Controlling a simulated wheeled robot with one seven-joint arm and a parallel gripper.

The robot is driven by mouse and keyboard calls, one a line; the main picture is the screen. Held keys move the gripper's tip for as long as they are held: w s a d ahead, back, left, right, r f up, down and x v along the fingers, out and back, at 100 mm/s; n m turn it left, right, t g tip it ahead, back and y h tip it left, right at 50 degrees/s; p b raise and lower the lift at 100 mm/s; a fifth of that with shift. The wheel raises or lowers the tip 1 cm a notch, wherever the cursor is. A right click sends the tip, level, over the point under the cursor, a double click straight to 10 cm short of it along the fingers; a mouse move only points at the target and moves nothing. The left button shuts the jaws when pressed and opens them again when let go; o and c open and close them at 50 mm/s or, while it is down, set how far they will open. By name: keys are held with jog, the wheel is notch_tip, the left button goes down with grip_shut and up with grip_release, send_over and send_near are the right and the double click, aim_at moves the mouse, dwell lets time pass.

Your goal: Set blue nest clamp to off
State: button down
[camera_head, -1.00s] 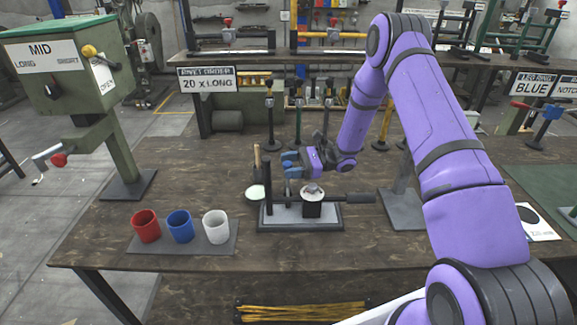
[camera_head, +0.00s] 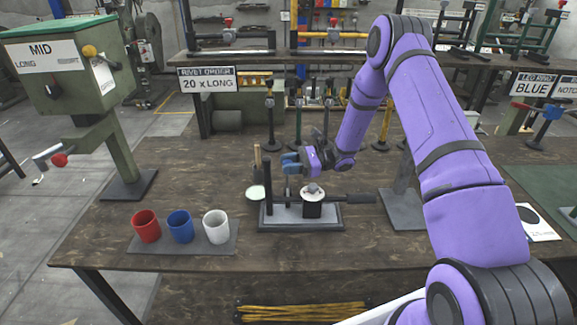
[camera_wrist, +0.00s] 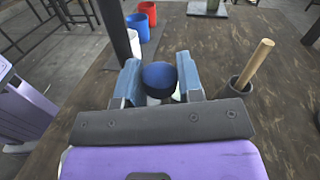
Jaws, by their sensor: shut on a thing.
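My gripper (camera_head: 290,162) is at the fixture on the middle of the bench. In the wrist view its two blue-grey fingers (camera_wrist: 158,82) are closed around a round dark-blue knob (camera_wrist: 159,76). I take this knob for the blue nest clamp's handle; in the head view the fingers mostly hide it. Below stands the fixture's grey base (camera_head: 275,216) with a dark upright post on its left. A white round disc (camera_head: 313,193) sits on a black block (camera_head: 312,210), just right of and below my gripper. How the knob joins the fixture is hidden.
Red (camera_head: 146,226), blue (camera_head: 180,226) and white (camera_head: 216,227) cups stand on a grey mat at the left. A dark holder with a wooden stick (camera_wrist: 253,64) is close beside my gripper. A green MID box (camera_head: 65,65) stands at the back left. The front bench edge is clear.

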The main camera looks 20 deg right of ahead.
jog(key=shift+w+d+m, duration=0.25)
jog(key=shift+w+m, duration=0.35)
jog(key=w+d+f+m+t+y, duration=0.1)
jog(key=w+d+f+m+t, duration=0.1)
jog(key=w+m, duration=0.6)
jog(key=shift+w+d+f+m, duration=0.45)
jog(key=shift+f+m, duration=0.55)
jog(key=shift+f, duration=0.15)
jog(key=c, duration=0.8)
grip_release()
jog(key=shift+d, duration=0.1)
jog(key=shift+v, duration=3.65)
jog(key=shift+f, duration=0.2)
